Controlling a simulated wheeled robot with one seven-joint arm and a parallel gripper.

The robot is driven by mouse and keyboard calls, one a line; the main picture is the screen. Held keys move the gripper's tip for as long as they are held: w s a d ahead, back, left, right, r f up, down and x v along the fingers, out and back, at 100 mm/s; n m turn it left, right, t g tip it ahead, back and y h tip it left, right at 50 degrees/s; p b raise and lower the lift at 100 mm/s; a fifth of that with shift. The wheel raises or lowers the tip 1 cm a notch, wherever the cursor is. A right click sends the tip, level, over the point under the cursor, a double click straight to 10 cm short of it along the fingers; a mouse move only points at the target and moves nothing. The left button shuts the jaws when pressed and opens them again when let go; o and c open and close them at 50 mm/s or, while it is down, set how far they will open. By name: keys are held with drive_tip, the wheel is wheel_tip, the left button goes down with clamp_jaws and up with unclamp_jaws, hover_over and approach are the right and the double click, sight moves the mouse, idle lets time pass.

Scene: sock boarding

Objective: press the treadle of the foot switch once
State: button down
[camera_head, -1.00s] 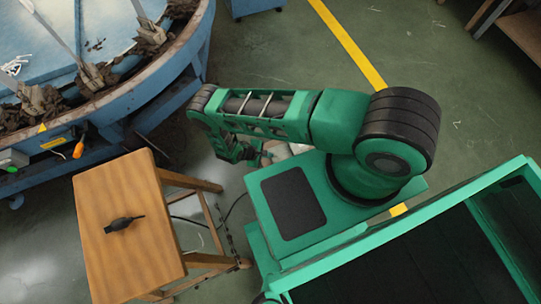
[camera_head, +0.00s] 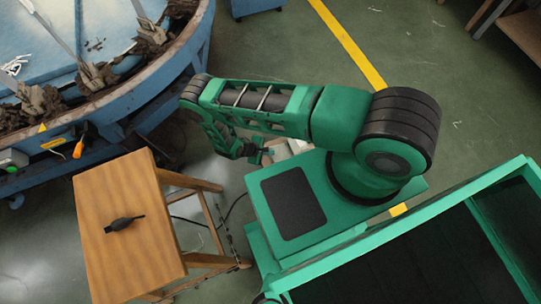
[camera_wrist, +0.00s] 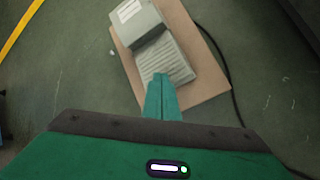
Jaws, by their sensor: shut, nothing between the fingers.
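The foot switch shows in the wrist view, with a grey box-like hood (camera_wrist: 138,22) and a pale ribbed treadle (camera_wrist: 166,62) below it. It lies on a tan board (camera_wrist: 205,75) on the floor. My gripper (camera_wrist: 161,77) is shut and empty. Its tips overlap the near part of the treadle in the wrist view; I cannot tell whether they touch it. In the head view my gripper (camera_head: 258,155) hangs low beside my base, and my arm hides most of the switch area.
A black cable (camera_wrist: 236,100) runs along the board's right side. A wooden stool (camera_head: 120,190) with a dark small tool (camera_head: 124,224) on it stands left of my base. A blue round machine (camera_head: 150,90) is at upper left. Green floor is open at upper right.

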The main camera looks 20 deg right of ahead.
drive_tip(key=shift+r, duration=0.1)
drive_tip(key=shift+d+r, duration=0.25)
drive_tip(key=shift+r, duration=1)
drive_tip(key=shift+d+r, duration=0.2)
drive_tip(key=shift+r, duration=1)
